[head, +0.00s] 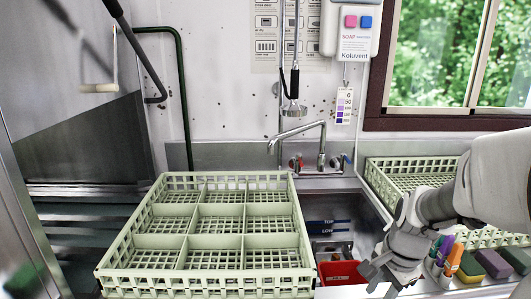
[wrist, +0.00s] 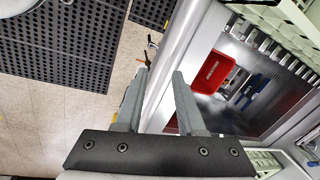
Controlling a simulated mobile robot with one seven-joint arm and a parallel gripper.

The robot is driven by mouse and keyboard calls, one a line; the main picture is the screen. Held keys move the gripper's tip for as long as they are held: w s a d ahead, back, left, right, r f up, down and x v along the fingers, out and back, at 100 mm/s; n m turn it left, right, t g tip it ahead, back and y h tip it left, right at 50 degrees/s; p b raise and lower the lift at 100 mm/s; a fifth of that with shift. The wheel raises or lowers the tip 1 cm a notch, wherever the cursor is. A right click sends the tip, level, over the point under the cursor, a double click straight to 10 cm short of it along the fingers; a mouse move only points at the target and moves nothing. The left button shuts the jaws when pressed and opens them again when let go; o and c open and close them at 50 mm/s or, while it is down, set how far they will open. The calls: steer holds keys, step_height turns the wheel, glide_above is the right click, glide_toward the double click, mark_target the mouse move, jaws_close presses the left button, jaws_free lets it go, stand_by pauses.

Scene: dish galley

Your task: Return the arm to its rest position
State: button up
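My arm (head: 495,180) reaches in from the right edge of the head view, with its grey wrist bent downward. My gripper (head: 372,277) is over the front right edge of the sink, to the right of the red container. In the wrist view, my gripper (wrist: 160,78) shows two grey fingers standing apart with nothing held between them. Below them are the metal counter edge and the floor.
An empty pale green dish rack (head: 225,211) stands left of the sink (head: 335,212); another rack (head: 405,171) is behind my arm. A red container (head: 341,273) sits in the sink. Markers (head: 455,258) and sponges (head: 493,264) are close to my wrist. A faucet (head: 298,132) rises behind.

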steer(key=s+a+r+n+t+b, duration=0.4)
steer(key=s+a+n+b, duration=0.4)
steer(key=s+n, duration=0.5)
step_height(320, 180, up, 15)
steer(key=a+n+p, duration=0.1)
steer(key=p, duration=1.5)
steer(key=shift+w, duration=0.3)
